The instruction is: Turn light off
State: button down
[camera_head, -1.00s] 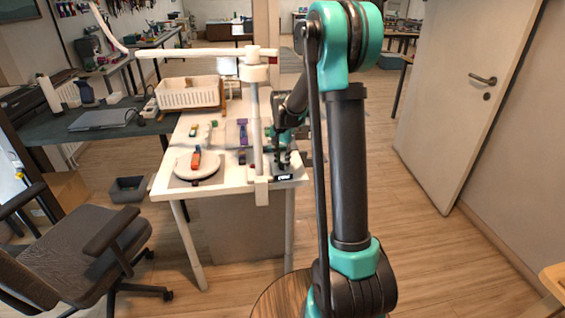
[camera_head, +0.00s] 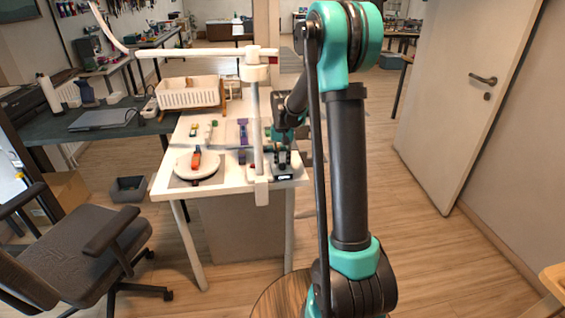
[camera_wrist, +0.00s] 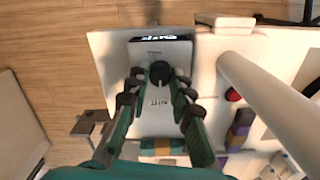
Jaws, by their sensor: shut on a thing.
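A white desk lamp with a post (camera_head: 256,125) and a long arm (camera_head: 195,52) is clamped to the front edge of the white table. To the right of the post sits a small light box (camera_wrist: 160,110) with a dark display (camera_wrist: 157,39) and a round black knob (camera_wrist: 160,73). My gripper (camera_wrist: 159,80) is over the box with its fingertips on either side of the knob, shut on it. The display's text is too small to read surely.
A red button (camera_wrist: 233,95) sits beside the lamp post. A round white plate (camera_head: 197,166) with an orange item, a white basket (camera_head: 188,93) and small coloured items are on the table (camera_head: 228,183). An office chair (camera_head: 80,235) stands at the left.

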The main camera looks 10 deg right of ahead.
aim_at(282, 164)
jog(key=shift+n, duration=0.4)
jog(key=c, duration=1.3)
grip_release()
notch_tip(282, 164, up, 8)
jog(key=shift+f, duration=0.25)
